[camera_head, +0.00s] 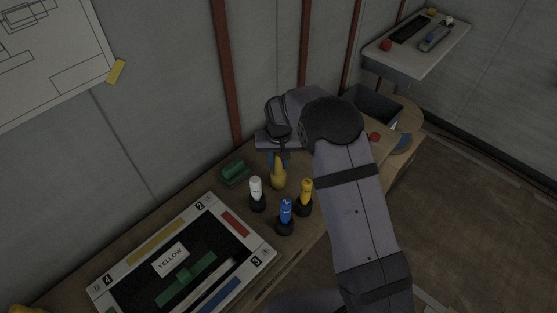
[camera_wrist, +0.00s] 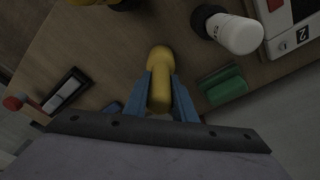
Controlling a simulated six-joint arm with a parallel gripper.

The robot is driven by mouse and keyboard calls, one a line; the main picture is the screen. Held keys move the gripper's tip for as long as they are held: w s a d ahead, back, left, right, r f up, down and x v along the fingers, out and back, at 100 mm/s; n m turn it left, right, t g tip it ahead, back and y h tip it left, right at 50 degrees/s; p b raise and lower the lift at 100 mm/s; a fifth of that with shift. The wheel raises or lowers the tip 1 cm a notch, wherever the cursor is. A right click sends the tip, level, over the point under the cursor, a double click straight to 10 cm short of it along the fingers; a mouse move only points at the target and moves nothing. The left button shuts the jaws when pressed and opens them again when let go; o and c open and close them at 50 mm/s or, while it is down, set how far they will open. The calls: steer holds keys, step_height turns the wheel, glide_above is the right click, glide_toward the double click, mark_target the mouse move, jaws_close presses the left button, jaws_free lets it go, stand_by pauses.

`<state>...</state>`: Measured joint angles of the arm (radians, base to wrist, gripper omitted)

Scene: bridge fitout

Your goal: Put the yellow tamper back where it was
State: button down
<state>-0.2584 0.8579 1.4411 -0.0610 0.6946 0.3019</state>
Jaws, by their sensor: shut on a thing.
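My gripper (camera_head: 279,160) is over the wooden bench, behind the small bottles. Its blue fingers are shut on the yellow tamper (camera_head: 278,178), which hangs below them with its rounded end down. In the wrist view the tamper (camera_wrist: 160,62) lies between the two blue fingers (camera_wrist: 161,88), one on each side. I cannot tell whether its lower end touches the bench. No spot marked for the tamper is clear to me.
A white bottle (camera_head: 256,190), a blue bottle (camera_head: 286,211) and a yellow bottle (camera_head: 306,190) stand close by on dark bases. A green block (camera_head: 235,173) lies left. A board labelled YELLOW (camera_head: 215,207) lies in front. A dark bin (camera_head: 375,104) stands behind my arm.

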mark_target(279, 178)
steer(key=c, duration=1.9)
jaws_free()
steer(key=shift+f, duration=0.15)
steer(key=o, duration=0.4)
steer(key=shift+o, duration=0.2)
step_height(279, 178, up, 12)
steer(key=s+b, duration=0.2)
steer(key=b, duration=0.1)
steer(key=s+d+f, duration=0.1)
steer(key=s+d, duration=0.3)
steer(key=s, duration=0.5)
steer(key=s+d+f+g, duration=0.1)
steer(key=s+d, duration=0.3)
steer(key=s, duration=0.5)
steer(key=s+d+f, duration=0.3)
steer(key=s+d, duration=0.1)
steer(key=s, duration=0.6)
steer(key=shift+d+g, duration=0.35)
steer(key=shift+g, duration=0.05)
